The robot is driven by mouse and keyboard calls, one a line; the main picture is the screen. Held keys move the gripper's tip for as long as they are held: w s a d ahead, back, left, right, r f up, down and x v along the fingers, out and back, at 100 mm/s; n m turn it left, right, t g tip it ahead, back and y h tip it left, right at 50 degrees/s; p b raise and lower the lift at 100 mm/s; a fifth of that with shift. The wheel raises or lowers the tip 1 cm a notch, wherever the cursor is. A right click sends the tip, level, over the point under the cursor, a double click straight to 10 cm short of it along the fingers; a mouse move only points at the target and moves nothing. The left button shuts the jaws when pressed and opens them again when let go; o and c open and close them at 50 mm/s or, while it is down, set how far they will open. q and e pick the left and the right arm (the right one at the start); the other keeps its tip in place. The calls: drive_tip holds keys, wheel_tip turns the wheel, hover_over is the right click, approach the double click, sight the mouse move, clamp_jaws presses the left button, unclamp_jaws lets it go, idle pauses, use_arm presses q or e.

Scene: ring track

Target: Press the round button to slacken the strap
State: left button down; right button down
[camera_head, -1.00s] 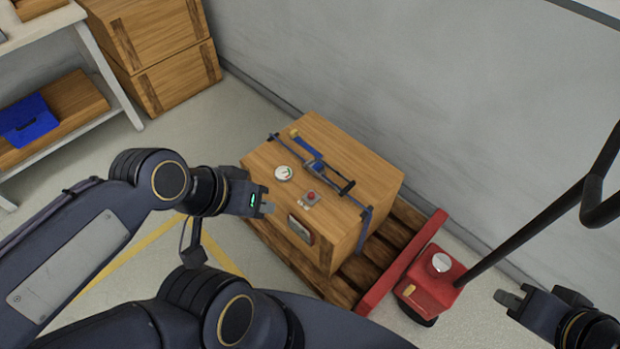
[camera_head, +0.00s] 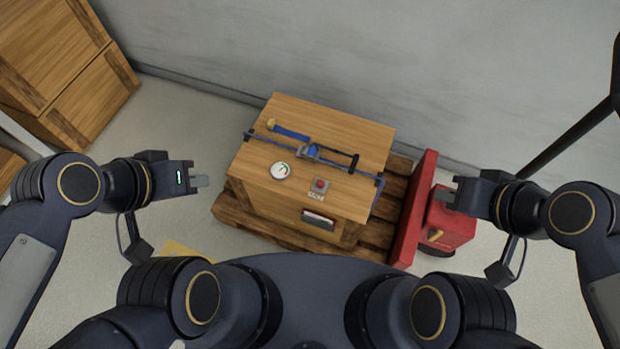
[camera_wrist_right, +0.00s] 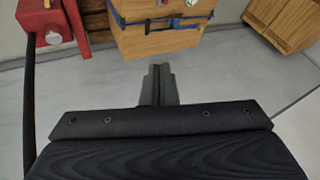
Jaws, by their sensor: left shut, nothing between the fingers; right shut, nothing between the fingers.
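The round red button (camera_head: 320,185) sits on a small grey plate on top of a wooden crate (camera_head: 340,125), near its front edge. The blue strap (camera_head: 330,161) runs across the crate top, with a blue-handled ratchet (camera_head: 292,134) at its middle. A round white dial (camera_head: 280,171) lies left of the button. My left gripper (camera_head: 203,181) is shut and empty, left of the crate and apart from it. My right gripper (camera_head: 441,197) is shut and empty, right of the crate, over the red pallet jack. Its closed fingers (camera_wrist_right: 160,85) also show in the right wrist view, pointing toward the crate.
The crate stands on a wooden pallet (camera_head: 240,215). A red pallet jack (camera_head: 450,225) with a dark handle stands at the right. More wooden crates (camera_head: 90,100) are at the upper left. A grey wall runs behind.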

drive_tip(key=shift+d, duration=0.15)
drive_tip(key=m+y+b, duration=0.4)
drive_tip(key=m+b, duration=1.1)
drive_tip(key=b, duration=1)
hover_over(324, 185)
wheel_tip(324, 185, down, 33)
drive_tip(key=shift+s+f, duration=0.1)
drive_tip(key=shift+f, duration=0.1)
wheel_tip(324, 185, down, 9)
drive_tip(key=b, duration=0.8)
drive_tip(key=shift+r, duration=0.2)
drive_tip(key=shift+f+b, duration=0.15)
drive_tip(key=shift+b, duration=0.15)
